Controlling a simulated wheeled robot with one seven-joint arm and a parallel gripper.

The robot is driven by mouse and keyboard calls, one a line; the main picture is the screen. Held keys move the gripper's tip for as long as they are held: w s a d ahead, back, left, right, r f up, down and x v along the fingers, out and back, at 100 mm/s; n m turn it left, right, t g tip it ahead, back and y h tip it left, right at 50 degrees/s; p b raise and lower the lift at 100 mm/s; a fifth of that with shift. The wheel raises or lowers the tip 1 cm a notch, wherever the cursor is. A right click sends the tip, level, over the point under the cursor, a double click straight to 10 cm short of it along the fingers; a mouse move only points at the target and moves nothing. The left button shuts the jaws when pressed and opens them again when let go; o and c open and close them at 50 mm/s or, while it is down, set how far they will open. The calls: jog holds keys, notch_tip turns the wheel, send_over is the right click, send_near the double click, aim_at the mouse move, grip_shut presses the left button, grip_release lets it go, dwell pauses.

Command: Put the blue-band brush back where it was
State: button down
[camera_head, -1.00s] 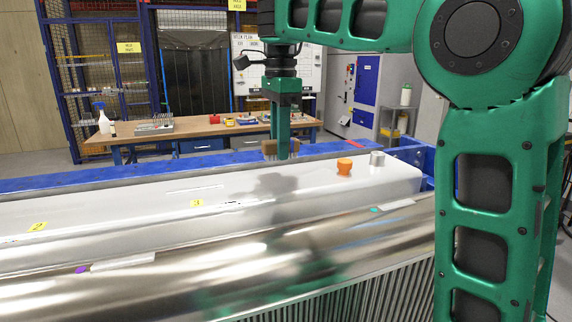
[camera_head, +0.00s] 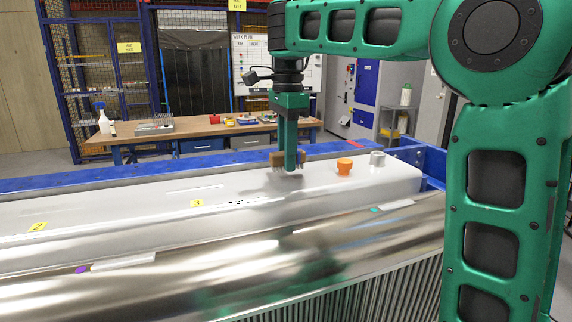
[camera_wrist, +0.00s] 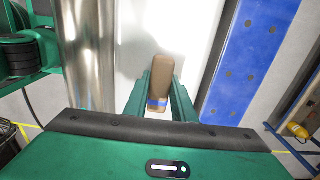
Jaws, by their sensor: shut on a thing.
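My gripper (camera_head: 290,165) points down over the right part of the pale grey block's top (camera_head: 150,206). It is shut on the blue-band brush (camera_head: 277,158), a wooden block with pale bristles below. In the wrist view the brush (camera_wrist: 158,78) lies between the fingers, with its blue band (camera_wrist: 157,103) close to the palm. The bristles are close to the pale surface; I cannot tell if they touch it. A dark smudge of shadow or reflection lies under the brush.
An orange knob (camera_head: 344,166) and a metal cylinder (camera_head: 377,159) stand on the pale top right of my gripper. A shiny metal roller (camera_head: 190,255) runs in front, and a blue beam (camera_head: 130,176) behind. A workbench (camera_head: 200,127) stands further back.

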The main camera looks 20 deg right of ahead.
jog(key=shift+f, duration=0.85)
jog(key=shift+f, duration=0.2)
jog(key=c, duration=1.5)
grip_release()
jog(key=shift+r, duration=0.3)
jog(key=shift+r, duration=1.4)
jog(key=shift+d+r, duration=0.1)
jog(key=shift+r, duration=4.25)
